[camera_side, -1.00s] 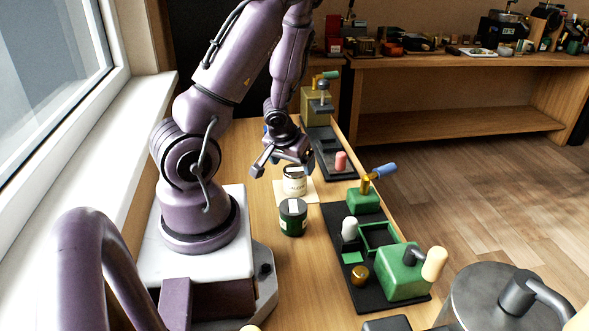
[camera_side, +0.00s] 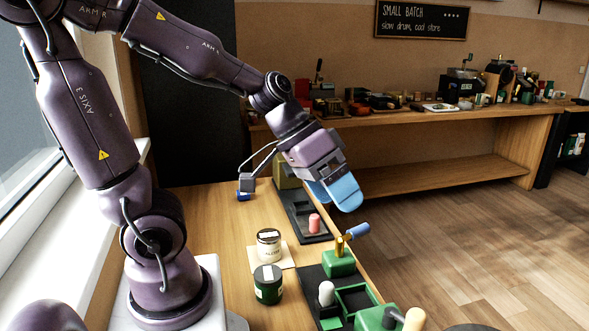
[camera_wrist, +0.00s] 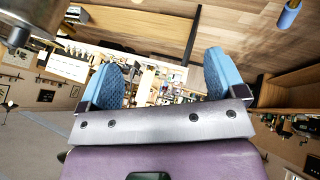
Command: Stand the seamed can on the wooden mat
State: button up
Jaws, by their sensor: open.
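A cream can (camera_side: 269,243) with a dark rim and a printed label stands upright on a pale square mat (camera_side: 287,257) in the side view. A dark green can (camera_side: 268,289) with a white label stands upright on the table just in front of the mat. The side view does not make clear which can has the seam. My gripper (camera_side: 333,192) has blue fingers and is raised above and to the right of both cans, apart from them. In the wrist view its fingers (camera_wrist: 163,80) are spread wide with nothing between them.
A cluttered wooden bench (camera_side: 440,118) runs along the back. Bare table lies left of the cans.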

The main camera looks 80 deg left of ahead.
jog(key=s+r+m+y, duration=0.1)
jog(key=s+r+y, duration=0.3)
jog(key=s, duration=0.2)
jog(key=shift+d+r, duration=0.35)
jog(key=shift+s, duration=0.1)
dwell(1.3)
